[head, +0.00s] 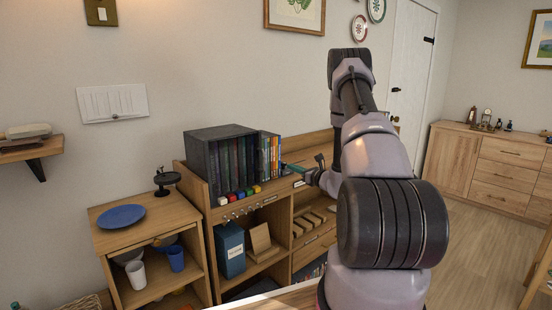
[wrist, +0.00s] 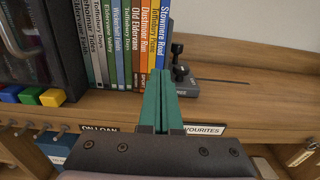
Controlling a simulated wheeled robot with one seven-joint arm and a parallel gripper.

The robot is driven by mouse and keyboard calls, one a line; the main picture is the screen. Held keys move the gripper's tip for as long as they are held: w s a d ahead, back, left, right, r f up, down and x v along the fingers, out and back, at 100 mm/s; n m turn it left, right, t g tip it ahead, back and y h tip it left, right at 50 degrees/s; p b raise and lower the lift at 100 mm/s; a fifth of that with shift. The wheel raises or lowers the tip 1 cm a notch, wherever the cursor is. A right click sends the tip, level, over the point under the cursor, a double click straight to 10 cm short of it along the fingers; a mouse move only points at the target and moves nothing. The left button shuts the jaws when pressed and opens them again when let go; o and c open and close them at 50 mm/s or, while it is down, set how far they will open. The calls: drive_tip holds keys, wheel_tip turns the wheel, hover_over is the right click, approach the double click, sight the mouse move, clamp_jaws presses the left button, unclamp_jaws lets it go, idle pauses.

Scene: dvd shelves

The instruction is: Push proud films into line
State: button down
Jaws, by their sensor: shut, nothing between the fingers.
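A row of film cases (wrist: 118,45) stands upright on the wooden shelf, with white, grey, green, blue, black, red, orange, yellow and dark blue spines. It also shows in the head view (head: 270,153). Readable titles include Old Elderrane, Dustmoor Run and Stowmere Road (wrist: 164,32), the rightmost. I cannot tell clearly which spines stand proud. My gripper (wrist: 158,78) has its green fingers together, with nothing between them. The tips are in front of the lower spines at the row's right end and hide part of them; contact cannot be told. In the head view my gripper (head: 290,168) is right of the row.
A dark case (head: 218,160) of dark-spined films stands left of the row. Coloured blocks (wrist: 30,95) lie on the shelf before it. A black bookend (wrist: 180,78) stands at the row's right end. Labels ON LOAN (wrist: 100,128) and FAVOURITES (wrist: 204,130) mark the front edge. The shelf (wrist: 260,105) is clear further right.

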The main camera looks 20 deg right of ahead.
drive_tip(key=shift+v, duration=2.8)
drive_tip(key=s+a+r+n+g+y, duration=0.2)
drive_tip(key=s+a+r+n+g, duration=0.1)
drive_tip(key=a+r+n+g, duration=0.25)
drive_tip(key=s+a+r+n+g+y, duration=0.2)
drive_tip(key=s+a+r+n+y, duration=0.15)
drive_tip(key=a+r, duration=0.4)
drive_tip(key=s+a+r+n+g+y, duration=0.2)
drive_tip(key=s+a+r+n+g, duration=0.15)
drive_tip(key=a+r+n, duration=0.35)
drive_tip(key=s+a+r+n+g+h, duration=0.2)
drive_tip(key=s+a+n+h, duration=0.1)
drive_tip(key=s, duration=0.4)
drive_tip(key=s+a+r+n+g+h, duration=0.1)
drive_tip(key=s+a+r+n+h, duration=0.15)
drive_tip(key=s, duration=0.55)
drive_tip(key=s+d+r+n+t+h, duration=0.4)
drive_tip(key=s+d+r+n+h, duration=0.1)
drive_tip(key=s, duration=0.3)
drive_tip(key=shift+d+r+n+h, duration=0.4)
drive_tip(key=shift+d+n+h, duration=0.05)
drive_tip(key=shift+n+h, duration=0.2)
